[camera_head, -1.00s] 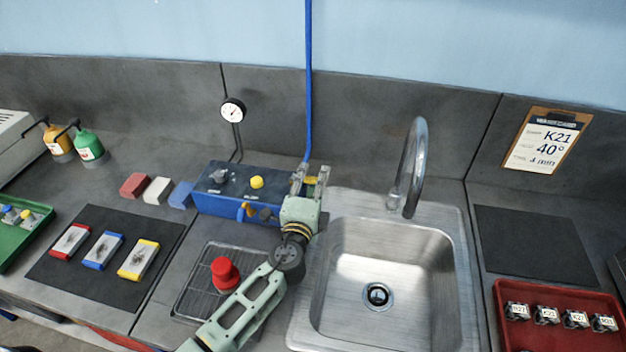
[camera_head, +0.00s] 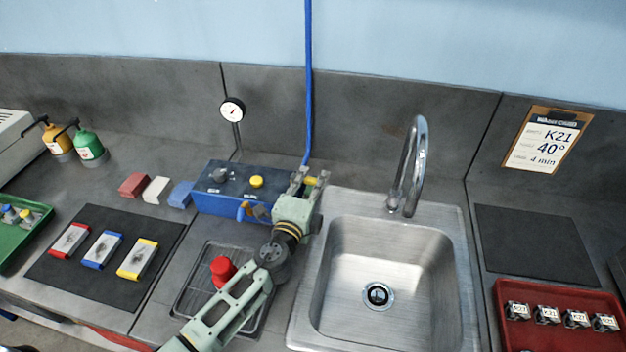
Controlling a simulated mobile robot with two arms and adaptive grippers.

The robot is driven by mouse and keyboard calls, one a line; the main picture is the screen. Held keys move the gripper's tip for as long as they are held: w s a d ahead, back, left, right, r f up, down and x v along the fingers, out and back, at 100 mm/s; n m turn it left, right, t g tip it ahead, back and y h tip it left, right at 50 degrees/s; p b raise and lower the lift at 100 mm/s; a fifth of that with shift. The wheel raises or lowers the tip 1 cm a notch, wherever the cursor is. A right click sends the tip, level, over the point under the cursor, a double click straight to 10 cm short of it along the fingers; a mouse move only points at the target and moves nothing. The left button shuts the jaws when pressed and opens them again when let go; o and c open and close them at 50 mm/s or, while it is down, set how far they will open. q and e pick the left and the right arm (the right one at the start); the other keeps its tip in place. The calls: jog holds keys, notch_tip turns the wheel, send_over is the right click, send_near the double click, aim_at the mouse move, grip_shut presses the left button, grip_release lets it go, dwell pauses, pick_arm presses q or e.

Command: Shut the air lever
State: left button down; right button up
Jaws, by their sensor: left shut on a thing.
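The air lever (camera_head: 312,181) is a small yellow handle at the right end of the blue box, near the foot of the blue air hose (camera_head: 308,80). My left gripper (camera_head: 309,179) is shut on it, with a grey finger on either side, and the fingers hide much of the lever. The pale green gripper body hides the valve below. The blue box (camera_head: 215,203) carries a grey knob and a yellow button (camera_head: 256,182) on top. A round dial gauge (camera_head: 232,110) is at the back wall. My right gripper is not in view.
A steel sink (camera_head: 340,260) with a curved tap (camera_head: 416,150) lies just right of the gripper. A red knob (camera_head: 222,271) stands on a drain grid beneath my left arm. Coloured blocks (camera_head: 134,185) sit left of the box. The black mat (camera_head: 530,240) at right is empty.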

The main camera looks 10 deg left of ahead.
pick_arm(q)
jog(key=shift+f, duration=0.15)
jog(key=c, duration=1.8)
grip_release()
jog(key=shift+s, duration=0.1)
jog(key=shift+o, duration=0.2)
jog(key=s+a, duration=0.1)
jog(key=s, duration=0.6)
jog(key=shift+s, duration=0.2)
jog(key=shift+c, duration=0.4)
